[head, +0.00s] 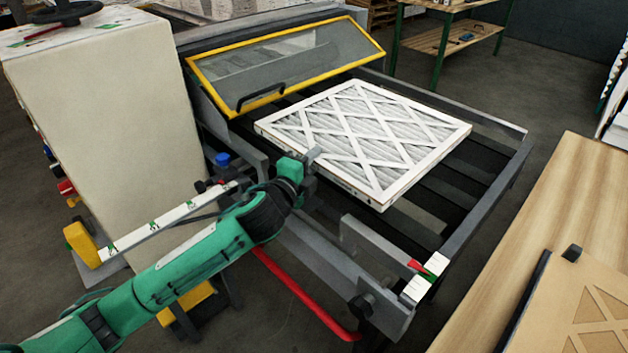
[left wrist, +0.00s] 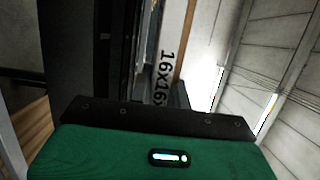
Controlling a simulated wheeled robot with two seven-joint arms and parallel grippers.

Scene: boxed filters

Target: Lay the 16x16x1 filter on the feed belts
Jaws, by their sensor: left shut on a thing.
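The 16x16x1 filter (head: 365,138) is a flat white-framed square with a crossed lattice over pleats. In the head view it lies flat over the dark feed belts (head: 432,215); I cannot tell whether it rests on them or hangs just above. My left gripper (head: 312,156) is shut on the filter's near left edge. In the left wrist view the filter's edge (left wrist: 166,70) shows the print "16x16", partly hidden by the gripper (left wrist: 158,92). My right gripper is in neither view.
A yellow-framed clear guard (head: 285,65) with a handle stands tilted behind the filter. A beige cabinet (head: 110,110) is at left. A red bar (head: 300,295) runs below the machine's front. A wooden table (head: 560,220) with a cardboard piece (head: 575,310) is at right.

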